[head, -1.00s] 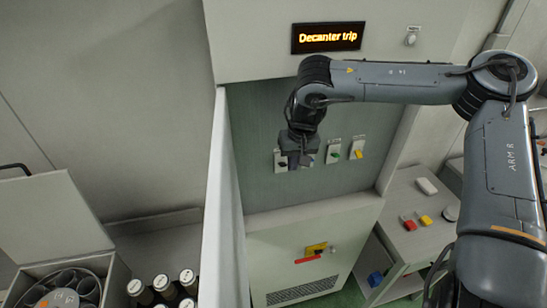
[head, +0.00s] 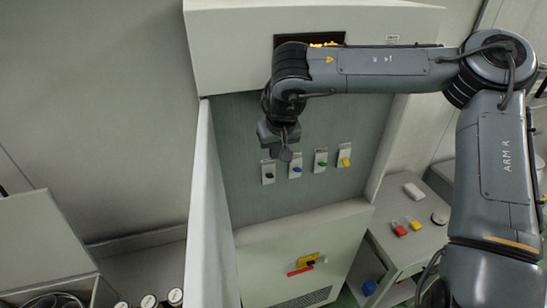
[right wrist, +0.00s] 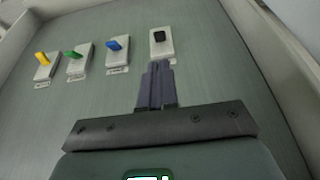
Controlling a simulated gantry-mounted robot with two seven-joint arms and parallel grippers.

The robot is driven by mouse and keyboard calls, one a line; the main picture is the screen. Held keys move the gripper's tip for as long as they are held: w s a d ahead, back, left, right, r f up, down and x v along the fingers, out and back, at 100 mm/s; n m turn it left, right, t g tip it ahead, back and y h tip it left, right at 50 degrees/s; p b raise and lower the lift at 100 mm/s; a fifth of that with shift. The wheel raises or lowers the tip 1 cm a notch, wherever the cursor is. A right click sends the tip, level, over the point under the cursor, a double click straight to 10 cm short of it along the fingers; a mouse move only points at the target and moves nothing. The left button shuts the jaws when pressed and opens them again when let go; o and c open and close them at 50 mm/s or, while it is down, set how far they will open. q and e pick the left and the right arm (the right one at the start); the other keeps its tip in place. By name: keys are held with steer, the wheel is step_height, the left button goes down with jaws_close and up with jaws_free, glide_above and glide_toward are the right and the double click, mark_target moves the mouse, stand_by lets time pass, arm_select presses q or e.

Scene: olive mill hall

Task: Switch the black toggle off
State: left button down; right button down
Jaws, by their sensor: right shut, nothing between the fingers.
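The black toggle (head: 268,175) sits on a white plate at the left end of a row of switches on the grey-green panel. In the right wrist view the black toggle (right wrist: 159,36) shows just beyond my fingertips, and I cannot tell for sure which way its lever is set. My right gripper (head: 286,155) is shut and empty, just above and to the right of the black toggle in the head view. In the right wrist view its closed fingers (right wrist: 157,68) point at the plate's edge; I cannot tell whether they touch. My left gripper is not in view.
Blue (head: 295,170), green (head: 321,160) and yellow (head: 345,160) toggles stand beside the black one. A lit display (head: 324,44) above is partly hidden by my arm. A red and yellow handle (head: 303,265) is below. A partition wall (head: 207,200) bounds the panel's left.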

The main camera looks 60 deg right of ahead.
steer(key=p, duration=0.2)
glide_above(270, 174)
steer(key=s+a, duration=0.2)
step_height(270, 174, down, 7)
steer(key=shift+w+d+f+p, duration=0.2)
steer(key=shift+d+f, duration=0.05)
steer(key=shift+f, duration=0.2)
steer(key=shift+w+d+f+p, duration=0.15)
steer(key=shift+w+d+f, duration=0.05)
steer(key=shift+f, duration=0.2)
